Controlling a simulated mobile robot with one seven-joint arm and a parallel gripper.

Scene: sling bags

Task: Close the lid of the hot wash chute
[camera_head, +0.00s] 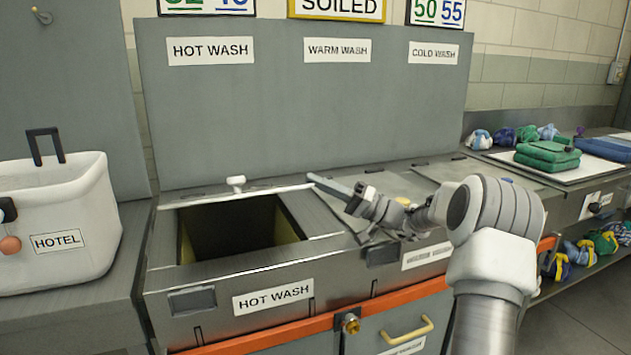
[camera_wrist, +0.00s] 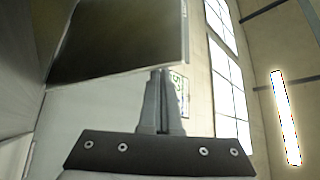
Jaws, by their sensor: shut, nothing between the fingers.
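The hot wash chute (camera_head: 296,228) is the left bay of the grey counter, marked by a HOT WASH label on its front. Its square opening (camera_head: 235,228) is uncovered, with a dark inside. A small white knob (camera_head: 236,182) stands at the opening's back edge, above a thin bright edge (camera_head: 200,199); I cannot make out the lid's full shape there. My gripper (camera_head: 312,178) is shut and empty, pointing left, just right of the opening's back right corner and apart from the knob. In the wrist view its fingers (camera_wrist: 160,75) are together, near a dark panel (camera_wrist: 120,40) I cannot identify.
A white HOTEL bag (camera_head: 75,245) stands on the left counter. A tall grey backboard (camera_head: 300,115) rises behind the bays. The warm wash bay lies under my arm. Folded green cloths (camera_head: 547,155) and several bundles sit at the right. An orange rail (camera_head: 250,340) runs along the front.

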